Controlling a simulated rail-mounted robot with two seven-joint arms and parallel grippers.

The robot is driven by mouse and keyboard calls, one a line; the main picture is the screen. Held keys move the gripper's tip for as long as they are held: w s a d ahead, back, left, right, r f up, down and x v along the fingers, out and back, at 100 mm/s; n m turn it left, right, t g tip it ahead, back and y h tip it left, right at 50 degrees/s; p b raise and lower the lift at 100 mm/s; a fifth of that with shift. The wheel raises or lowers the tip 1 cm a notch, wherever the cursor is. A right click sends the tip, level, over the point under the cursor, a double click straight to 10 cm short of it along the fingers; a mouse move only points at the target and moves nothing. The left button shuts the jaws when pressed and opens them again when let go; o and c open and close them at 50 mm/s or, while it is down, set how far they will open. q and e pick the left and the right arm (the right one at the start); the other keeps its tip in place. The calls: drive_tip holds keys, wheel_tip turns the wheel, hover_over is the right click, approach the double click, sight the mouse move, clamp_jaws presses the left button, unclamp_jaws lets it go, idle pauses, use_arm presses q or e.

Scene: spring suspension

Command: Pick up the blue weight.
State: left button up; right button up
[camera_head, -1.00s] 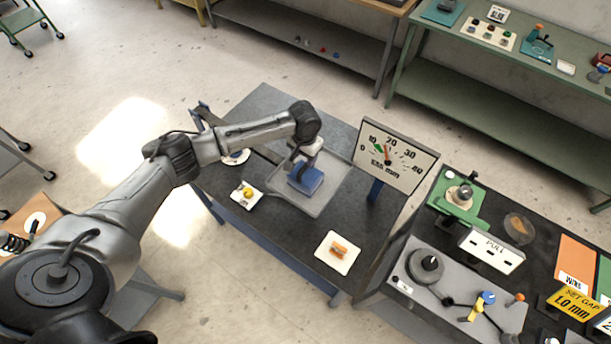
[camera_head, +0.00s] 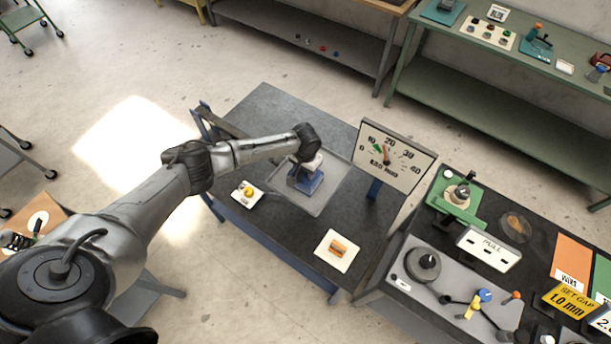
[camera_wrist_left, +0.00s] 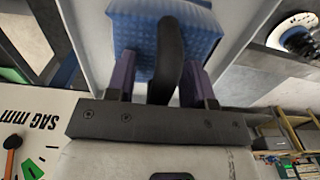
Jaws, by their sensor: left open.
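The blue weight (camera_head: 312,185) sits on the grey tray (camera_head: 327,196) on the dark table, below my left gripper (camera_head: 302,172). The left wrist view shows the weight (camera_wrist_left: 140,32) as a blue textured block with a dark curved handle (camera_wrist_left: 169,62). My left gripper (camera_wrist_left: 160,72) is open, with one purple finger on each side of the handle. I cannot tell whether the fingers touch the handle or the block. The gripper and wrist hide part of the weight in the head view. My right gripper is not in view.
A dial board (camera_head: 396,157) marked in mm stands right of the tray. A yellow button on a white plate (camera_head: 247,194) is to the left, and an orange item on a white card (camera_head: 338,251) is in front. A second bench (camera_head: 400,300) with fixtures stands at the right.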

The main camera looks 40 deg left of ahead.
use_arm(q)
drive_tip(key=shift+c, duration=0.4)
clamp_jaws()
idle(0.9)
drive_tip(key=shift+w+r, duration=0.1)
drive_tip(key=shift+r, duration=0.05)
